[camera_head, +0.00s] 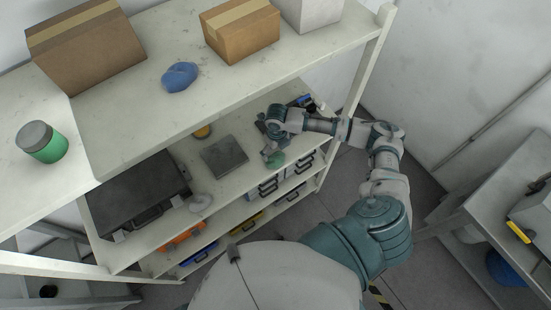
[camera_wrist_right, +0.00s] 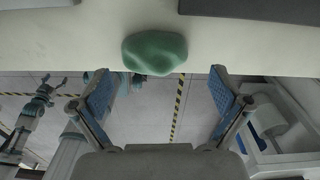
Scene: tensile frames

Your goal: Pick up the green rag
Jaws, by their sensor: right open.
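The green rag (camera_head: 276,160) is a small crumpled lump on the front edge of the middle shelf in the head view. In the right wrist view the rag (camera_wrist_right: 155,53) lies on the pale shelf edge, top centre, beyond the fingertips. My right gripper (camera_head: 268,151) is right beside the rag in the head view, its fingers small and partly unclear. In the wrist view the right gripper (camera_wrist_right: 160,88) has its blue-padded fingers wide apart, with nothing between them. The rag sits apart from both fingers. My left gripper does not show in the head view.
A grey flat plate (camera_head: 224,156) and a black case (camera_head: 138,194) lie left on the same shelf. The upper shelf holds a blue rag (camera_head: 180,77), cardboard boxes (camera_head: 241,31) and a green jar (camera_head: 41,142). Drawers (camera_head: 268,186) sit below. A white post (camera_head: 366,62) stands at the shelf's right end.

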